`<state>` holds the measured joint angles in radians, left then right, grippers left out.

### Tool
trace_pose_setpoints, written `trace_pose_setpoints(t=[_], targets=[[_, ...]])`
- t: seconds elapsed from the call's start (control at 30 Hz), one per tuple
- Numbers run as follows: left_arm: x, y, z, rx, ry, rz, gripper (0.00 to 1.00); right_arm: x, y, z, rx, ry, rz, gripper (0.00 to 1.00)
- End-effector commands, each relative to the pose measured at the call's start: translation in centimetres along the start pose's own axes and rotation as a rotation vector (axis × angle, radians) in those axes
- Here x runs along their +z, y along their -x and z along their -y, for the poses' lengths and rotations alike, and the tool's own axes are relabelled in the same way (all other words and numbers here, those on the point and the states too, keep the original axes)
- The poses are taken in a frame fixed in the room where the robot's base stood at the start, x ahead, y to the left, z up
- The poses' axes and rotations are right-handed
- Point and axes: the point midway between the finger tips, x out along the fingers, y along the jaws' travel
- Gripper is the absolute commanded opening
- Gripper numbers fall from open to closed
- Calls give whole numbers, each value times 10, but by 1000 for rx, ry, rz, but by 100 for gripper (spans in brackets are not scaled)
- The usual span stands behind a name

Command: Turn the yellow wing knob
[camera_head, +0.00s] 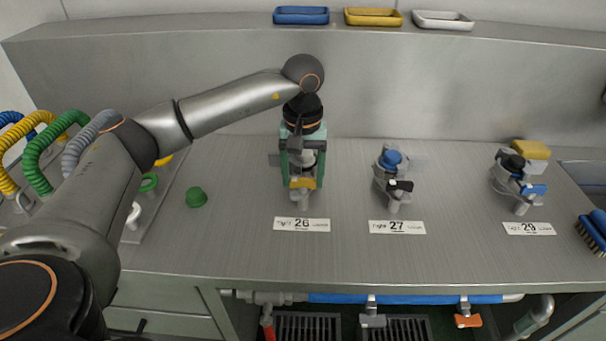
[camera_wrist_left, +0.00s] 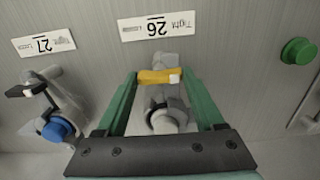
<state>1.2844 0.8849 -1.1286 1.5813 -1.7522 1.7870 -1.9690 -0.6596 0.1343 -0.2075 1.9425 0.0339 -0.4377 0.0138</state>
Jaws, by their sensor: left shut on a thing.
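The yellow wing knob (camera_head: 302,183) sits on the grey fitting above label 26. In the left wrist view the yellow wing knob (camera_wrist_left: 160,76) lies crosswise between two green fingers, with a small white patch near one end. My left gripper (camera_head: 301,178) points down over this fitting, and its fingers are shut on the knob's two ends. The gripper also shows in the left wrist view (camera_wrist_left: 160,78). The lower part of the fitting (camera_wrist_left: 162,118) is partly hidden by my gripper. My right gripper is not in view.
Fitting 27 (camera_head: 393,178) with blue and black knobs and fitting 29 (camera_head: 518,180) stand to the right. A green knob (camera_head: 196,197) is on the counter at left. Coloured hoses (camera_head: 45,150) are at far left. The counter front (camera_head: 350,255) is clear.

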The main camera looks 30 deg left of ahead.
Motion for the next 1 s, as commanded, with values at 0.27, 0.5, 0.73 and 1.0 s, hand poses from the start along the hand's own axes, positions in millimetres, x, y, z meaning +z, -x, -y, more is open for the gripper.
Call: trace_pose_setpoints(t=[0.27, 0.5, 0.73, 1.0], targets=[[0, 1, 0, 2, -3, -2, 91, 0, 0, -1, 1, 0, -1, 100], [0, 0, 0, 0, -2, -1, 100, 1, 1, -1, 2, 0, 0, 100], [0, 14, -1, 2, -1, -2, 100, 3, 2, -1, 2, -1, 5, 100], [-1, 71, -1, 3, -2, -5, 100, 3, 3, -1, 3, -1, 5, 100]])
